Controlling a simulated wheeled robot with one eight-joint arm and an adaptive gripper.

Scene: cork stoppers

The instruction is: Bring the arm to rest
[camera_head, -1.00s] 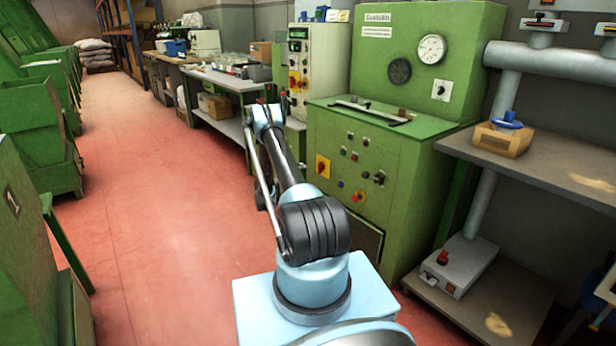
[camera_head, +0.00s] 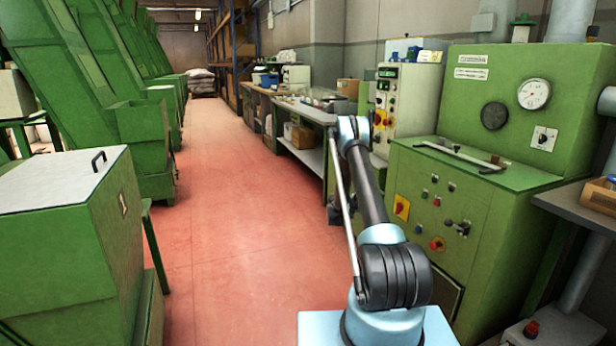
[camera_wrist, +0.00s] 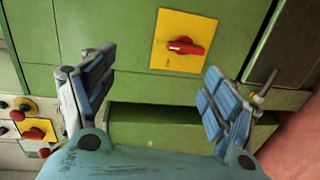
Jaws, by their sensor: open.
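My arm (camera_head: 372,200) rises from its base at the lower right of the head view, in front of the green machine (camera_head: 470,210). My gripper (camera_wrist: 155,95) shows in the wrist view with its two blue-padded fingers spread wide apart and nothing between them. Beyond the fingers is a green panel with a red rotary switch on a yellow plate (camera_wrist: 184,42).
A red floor aisle (camera_head: 225,200) runs clear to the back. Green bins (camera_head: 75,220) line the left side. A workbench (camera_head: 305,112) and a control cabinet (camera_head: 405,100) stand beyond the machine. A shelf (camera_head: 585,205) with a wooden box is at the right edge.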

